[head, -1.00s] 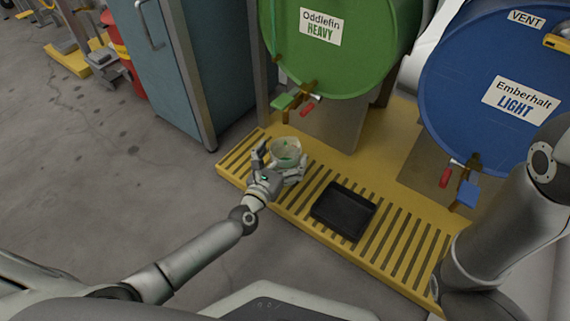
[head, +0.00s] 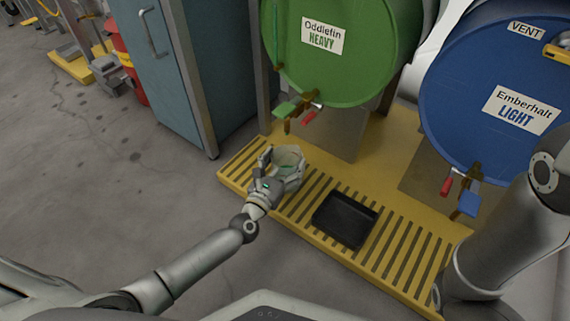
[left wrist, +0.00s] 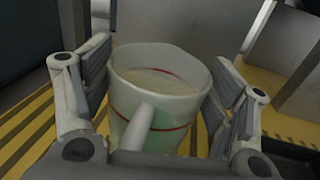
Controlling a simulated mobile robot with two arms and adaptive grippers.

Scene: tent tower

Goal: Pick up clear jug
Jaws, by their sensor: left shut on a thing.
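The clear jug (head: 290,158) is a small see-through vessel over the left part of the yellow slatted platform, in front of the green drum. In the left wrist view the jug (left wrist: 160,95) fills the middle, with a red line around it, a greenish tint and its handle towards the camera. My left gripper (head: 281,166) is around the jug, and its fingers (left wrist: 163,100) are shut on both sides of it. I cannot tell whether the jug touches the slats. My right gripper is not in view; only part of my right arm shows at the right.
A black tray (head: 345,220) lies on the yellow platform (head: 240,172) to the right of the jug. The green drum (head: 330,60) and blue drum (head: 490,90) have taps overhanging the platform. A blue-grey cabinet (head: 185,70) stands at the left.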

